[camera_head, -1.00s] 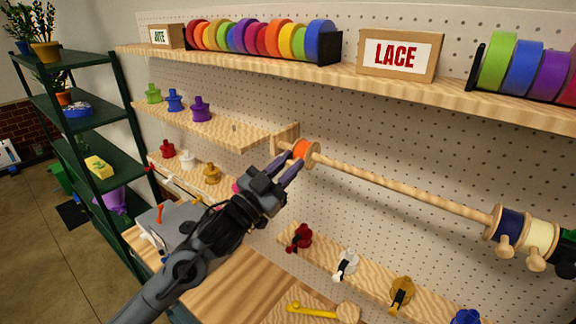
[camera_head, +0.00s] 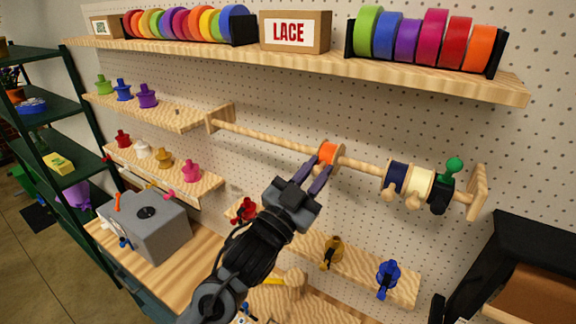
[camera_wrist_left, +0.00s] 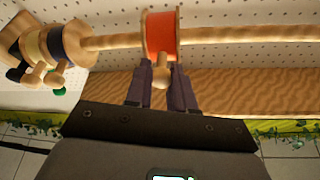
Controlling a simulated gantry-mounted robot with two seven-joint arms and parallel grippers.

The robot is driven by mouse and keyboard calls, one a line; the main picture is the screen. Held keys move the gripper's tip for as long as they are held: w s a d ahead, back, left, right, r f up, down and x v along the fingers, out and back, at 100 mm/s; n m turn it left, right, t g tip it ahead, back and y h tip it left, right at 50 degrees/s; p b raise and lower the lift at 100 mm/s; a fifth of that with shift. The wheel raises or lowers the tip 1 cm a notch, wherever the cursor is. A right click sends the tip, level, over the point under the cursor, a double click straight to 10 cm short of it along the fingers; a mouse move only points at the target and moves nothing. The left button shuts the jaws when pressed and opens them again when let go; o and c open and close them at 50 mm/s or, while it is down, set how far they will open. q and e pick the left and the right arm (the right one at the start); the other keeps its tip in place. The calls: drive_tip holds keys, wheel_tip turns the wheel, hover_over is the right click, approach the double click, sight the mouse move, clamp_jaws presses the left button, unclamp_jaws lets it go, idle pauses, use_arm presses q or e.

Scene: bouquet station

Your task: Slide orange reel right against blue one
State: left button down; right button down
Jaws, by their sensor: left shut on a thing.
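The orange reel (camera_head: 327,152) is threaded on a horizontal wooden rod (camera_head: 270,136), near its middle. My left gripper (camera_head: 320,170) reaches up from below and is shut on the reel's wooden peg. In the left wrist view the fingers (camera_wrist_left: 162,85) sit either side of that peg, under the orange reel (camera_wrist_left: 160,32). The dark blue reel (camera_head: 397,177) is farther right on the rod, with a bare stretch of rod between them. The blue reel (camera_wrist_left: 70,44) is on the left in the wrist view. My right gripper is not in view.
A cream reel (camera_head: 419,184) and a black clamp with a green knob (camera_head: 442,190) are right of the blue reel, before the rod's end bracket (camera_head: 478,192). A ribbon shelf (camera_head: 340,62) is above; a shelf of small coloured holders (camera_head: 365,268) is below.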

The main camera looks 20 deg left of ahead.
use_arm(q)
drive_tip(key=d, duration=0.1)
drive_tip(key=s+d, duration=0.1)
drive_tip(key=d, duration=0.3)
drive_tip(key=shift+s+b, duration=0.25)
drive_tip(key=shift+b, duration=0.05)
drive_tip(key=c, duration=1)
unclamp_jaws()
drive_tip(key=shift+o, duration=0.2)
drive_tip(key=shift+a, duration=0.1)
drive_tip(key=b+v, duration=0.3)
drive_tip(key=v, duration=0.7)
drive_tip(key=shift+s+f, duration=0.2)
drive_tip(key=shift+s, duration=0.1)
